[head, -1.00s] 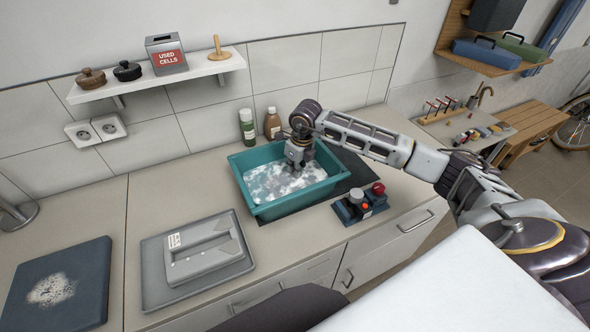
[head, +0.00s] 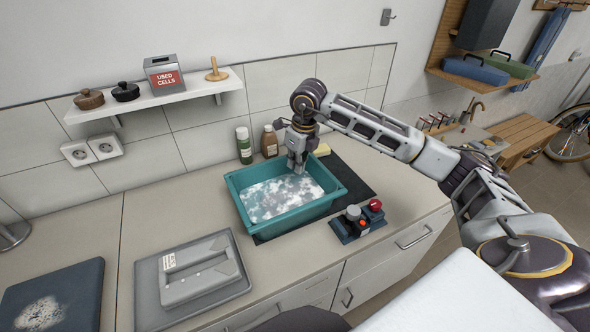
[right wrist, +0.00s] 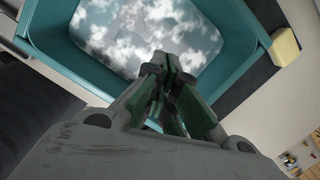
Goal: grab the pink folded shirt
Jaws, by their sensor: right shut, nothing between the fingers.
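No pink folded shirt can be made out in either view. A teal basin (head: 285,221) stands on the counter, holding cloudy white and grey suds (head: 283,198); the basin also shows in the right wrist view (right wrist: 52,42). My right gripper (head: 297,170) points down over the back right part of the basin. Its fingers are together with nothing between them, as the right wrist view also shows (right wrist: 168,64). I cannot tell whether the tips touch the suds. What lies under the suds is hidden. My left gripper is out of view.
A yellow sponge (head: 322,150) and two bottles (head: 244,146) stand behind the basin. A small control box with knobs (head: 348,226) sits at its front right. A grey tray with a grey device (head: 155,310) lies to the left. A shelf (head: 200,92) hangs above.

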